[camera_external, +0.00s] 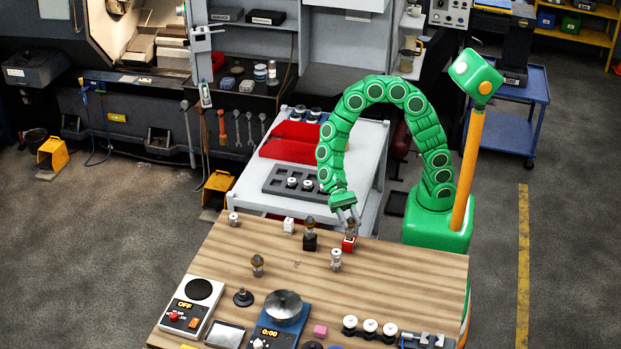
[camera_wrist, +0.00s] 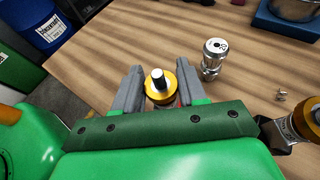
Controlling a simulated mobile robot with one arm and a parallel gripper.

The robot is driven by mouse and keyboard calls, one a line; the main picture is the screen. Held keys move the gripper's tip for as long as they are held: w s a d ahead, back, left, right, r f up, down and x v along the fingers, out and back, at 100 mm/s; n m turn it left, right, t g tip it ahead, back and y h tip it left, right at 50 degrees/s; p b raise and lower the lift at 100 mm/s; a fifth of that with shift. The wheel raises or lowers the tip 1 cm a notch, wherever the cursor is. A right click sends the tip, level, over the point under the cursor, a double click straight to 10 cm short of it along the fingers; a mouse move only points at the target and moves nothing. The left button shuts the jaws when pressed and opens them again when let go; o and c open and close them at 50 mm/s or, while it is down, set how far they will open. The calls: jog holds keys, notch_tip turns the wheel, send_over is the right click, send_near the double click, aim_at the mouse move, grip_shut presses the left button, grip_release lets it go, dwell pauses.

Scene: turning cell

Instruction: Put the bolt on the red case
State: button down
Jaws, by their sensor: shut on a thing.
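The red case (camera_external: 348,244) is a small red block near the table's back edge, right of centre. My gripper (camera_external: 347,216) is directly above it, pointing down. It is shut on a gold-collared piece with a dark stud, possibly the bolt, which shows between the jaws in the wrist view (camera_wrist: 160,86). The held piece is upright over the red case; a little red shows under it. I cannot tell whether it rests on the case. A similar gold-collared piece (camera_external: 309,226) stands on a black block (camera_external: 310,243) to the left.
A silver cylinder (camera_external: 336,259) stands close in front of the red case. Another gold-topped piece (camera_external: 257,265), a white block (camera_external: 289,225) and tiny metal bits (camera_external: 296,263) are on the wooden table (camera_external: 400,275). Scales and spools occupy the front. Bare wood lies right of the case.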

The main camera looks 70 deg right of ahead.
jog(key=shift+f, duration=0.7)
jog(key=shift+f, duration=0.1)
jog(key=c, duration=0.6)
grip_release()
jog(key=shift+w+d+r, duration=0.2)
jog(key=v, duration=1.1)
jog(key=shift+w+d, duration=0.15)
jog(key=shift+d, duration=0.05)
